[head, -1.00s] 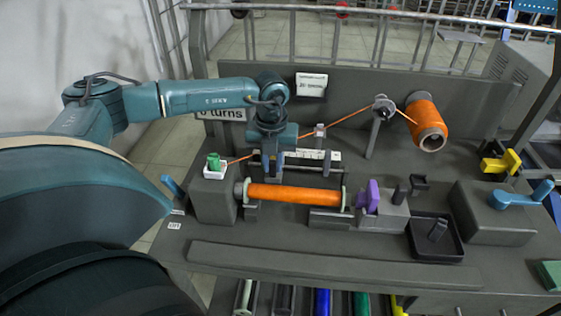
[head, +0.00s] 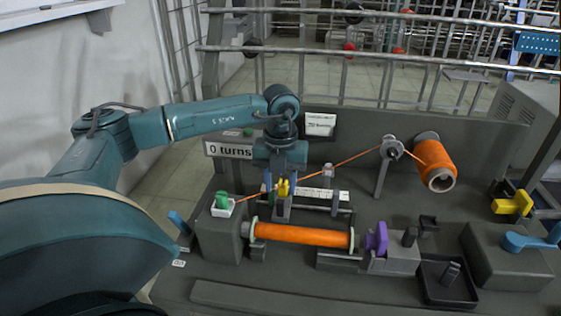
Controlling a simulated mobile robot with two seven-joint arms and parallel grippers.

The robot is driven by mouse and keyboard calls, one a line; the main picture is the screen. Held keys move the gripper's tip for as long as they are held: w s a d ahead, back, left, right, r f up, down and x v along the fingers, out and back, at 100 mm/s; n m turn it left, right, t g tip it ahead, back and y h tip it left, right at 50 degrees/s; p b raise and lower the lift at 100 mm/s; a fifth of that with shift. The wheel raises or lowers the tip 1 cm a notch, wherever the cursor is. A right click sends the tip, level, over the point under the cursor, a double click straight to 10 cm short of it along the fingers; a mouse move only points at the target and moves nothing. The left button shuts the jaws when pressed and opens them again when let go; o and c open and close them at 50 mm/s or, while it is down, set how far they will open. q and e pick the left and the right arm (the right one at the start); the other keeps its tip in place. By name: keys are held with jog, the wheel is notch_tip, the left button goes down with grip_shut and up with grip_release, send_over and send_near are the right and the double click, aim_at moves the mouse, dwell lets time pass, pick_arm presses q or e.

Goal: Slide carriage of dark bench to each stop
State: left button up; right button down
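The dark bench (head: 300,292) holds a guide rail with a white scale strip (head: 318,194) behind an orange bobbin (head: 300,234). The carriage (head: 283,208) is a small grey block with a yellow top piece (head: 283,187), near the left part of the rail. My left gripper (head: 282,188) points down at the carriage, with its fingers around or just behind the yellow piece. Whether they press on it cannot be told. My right gripper is not in view.
An orange thread runs from the spool (head: 437,165) through a guide to a green peg (head: 221,200) at left. A "0 turns" sign (head: 228,150) stands behind. A purple part (head: 377,238), dark tray (head: 447,284) and blue crank (head: 528,242) lie right.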

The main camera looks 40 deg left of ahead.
pick_arm(q)
notch_tip(320, 180, up, 8)
jog(key=shift+f, duration=0.25)
dwell(0.5)
